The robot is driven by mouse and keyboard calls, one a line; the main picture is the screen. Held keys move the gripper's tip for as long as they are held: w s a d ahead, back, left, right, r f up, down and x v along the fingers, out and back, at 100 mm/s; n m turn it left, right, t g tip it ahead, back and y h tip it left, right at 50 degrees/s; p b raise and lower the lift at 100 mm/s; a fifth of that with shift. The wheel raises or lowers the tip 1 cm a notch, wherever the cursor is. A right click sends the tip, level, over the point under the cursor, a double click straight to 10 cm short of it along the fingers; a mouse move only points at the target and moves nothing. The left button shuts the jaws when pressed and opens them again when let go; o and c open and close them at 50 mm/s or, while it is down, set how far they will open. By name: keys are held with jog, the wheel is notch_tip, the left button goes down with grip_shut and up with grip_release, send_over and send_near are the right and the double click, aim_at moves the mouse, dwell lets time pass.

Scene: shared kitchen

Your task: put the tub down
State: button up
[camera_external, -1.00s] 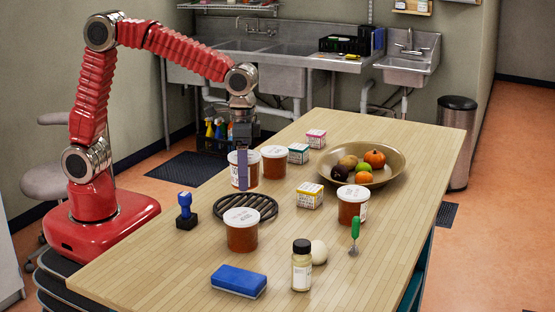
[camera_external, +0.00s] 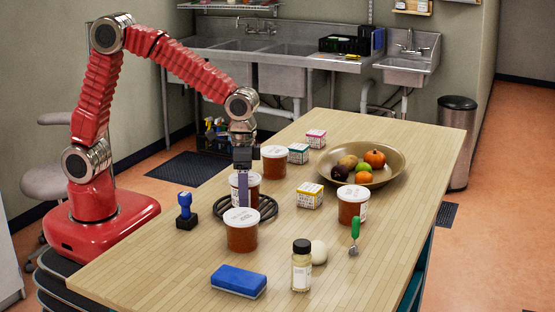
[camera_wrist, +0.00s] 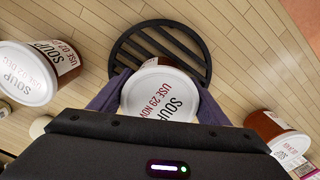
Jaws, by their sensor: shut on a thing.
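My gripper (camera_external: 243,195) is shut on a soup tub (camera_external: 254,189) with a white lid and reddish-brown contents. The tub is upright, over the black slatted trivet (camera_external: 222,208); I cannot tell whether its base touches it. In the wrist view, the held tub's lid (camera_wrist: 160,95) sits between my purple fingers, with the trivet (camera_wrist: 160,28) showing beyond it. A second tub (camera_external: 242,236) stands just in front and hides part of the held tub and trivet.
Another tub (camera_external: 274,164) stands behind, and one (camera_external: 352,207) to the right. A blue-handled stamp (camera_external: 184,212) is left of the trivet. A small yellow box (camera_external: 309,196), a blue sponge (camera_external: 238,281), a jar (camera_external: 301,268) and a fruit bowl (camera_external: 393,178) are also on the table.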

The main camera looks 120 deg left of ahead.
jog(key=o, duration=1.4)
jog(key=shift+c, duration=0.2)
notch_tip(320, 180, up, 12)
jog(key=shift+r, duration=0.1)
dwell(0.4)
jog(key=s+d+m+t, duration=0.2)
jog(key=s+d, duration=0.4)
jog(key=s, duration=0.4)
jog(key=s+d+m+t, duration=0.3)
jog(key=s+d, duration=0.3)
jog(key=s, duration=0.4)
jog(key=shift+d+r+t, duration=0.2)
jog(key=shift+t, duration=0.1)
